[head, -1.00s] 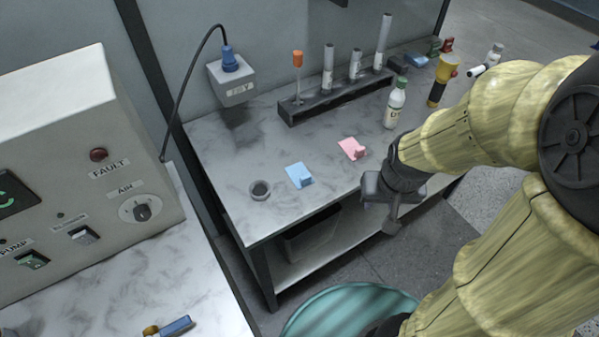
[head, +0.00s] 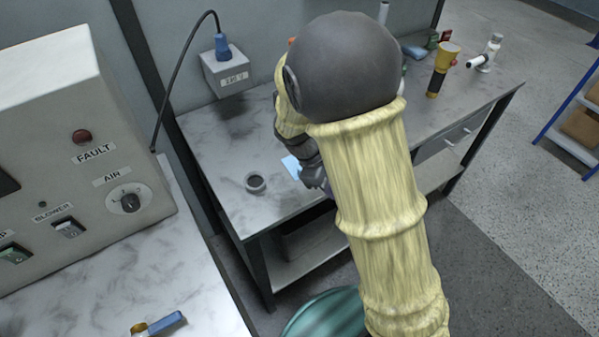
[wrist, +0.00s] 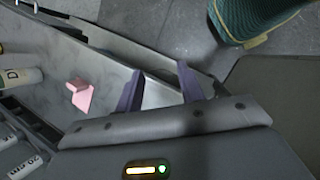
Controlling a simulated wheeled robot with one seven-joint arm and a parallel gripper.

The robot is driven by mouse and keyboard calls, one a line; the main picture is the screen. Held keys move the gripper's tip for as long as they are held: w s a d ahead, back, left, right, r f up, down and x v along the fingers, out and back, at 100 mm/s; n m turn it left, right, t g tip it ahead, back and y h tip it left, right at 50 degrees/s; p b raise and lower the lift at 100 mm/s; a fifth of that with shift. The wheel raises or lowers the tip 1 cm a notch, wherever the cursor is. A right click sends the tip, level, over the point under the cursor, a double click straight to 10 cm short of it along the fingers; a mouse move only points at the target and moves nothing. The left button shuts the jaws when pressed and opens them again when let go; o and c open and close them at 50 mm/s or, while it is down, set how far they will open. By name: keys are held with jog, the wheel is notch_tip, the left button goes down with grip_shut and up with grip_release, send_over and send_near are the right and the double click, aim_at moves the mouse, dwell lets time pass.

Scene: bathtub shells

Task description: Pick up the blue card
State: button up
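The blue card (head: 291,166) lies on the marbled bench (head: 215,150), and only its left part shows in the head view. My gripper (head: 314,176) is at its right side and covers the rest of it. I cannot tell whether they touch. In the wrist view my gripper (wrist: 160,80) has its two dark fingers apart, with nothing visible between them but the bench edge and floor. The blue card does not show in the wrist view. The pink card (wrist: 80,95) shows there, left of the fingers; my arm hides it in the head view.
A small grey cup (head: 256,183) stands left of the blue card. A labelled white bottle (wrist: 20,78) and cylinders are beyond the pink card. A control box (head: 90,120) stands at left. A yellow-black torch (head: 441,70) is at the far right. A teal bin (head: 325,315) stands below.

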aim_at(294, 177)
jog(key=w+a+f+n+h, duration=0.1)
jog(key=a, duration=0.1)
jog(key=w+a+f+n+t+h+b, duration=0.1)
jog(key=a+n, duration=0.1)
jog(key=w+a+f+n+t+h+b, duration=0.1)
jog(key=a+n, duration=0.1)
jog(key=shift+w+a, duration=0.1)
jog(key=shift+w, duration=0.2)
jog(key=a+n+t+h, duration=0.1)
jog(key=a, duration=0.1)
jog(key=w+a+n+t+h+b, duration=0.1)
jog(key=a+n, duration=0.1)
jog(key=a, duration=0.1)
jog(key=a+n+t+h, duration=0.1)
jog(key=a+n+t, duration=0.1)
jog(key=a, duration=0.1)
jog(key=shift+w+a+f, duration=0.1)
jog(key=shift+w+a, duration=0.15)
jog(key=shift+w, duration=0.15)
jog(key=shift+a+n+t+b, duration=0.3)
jog(key=shift+a+n+t, duration=0.1)
jog(key=shift+w+d, duration=0.1)
jog(key=x, duration=0.6)
jog(key=shift+w+d, duration=0.1)
jog(key=shift+d, duration=0.25)
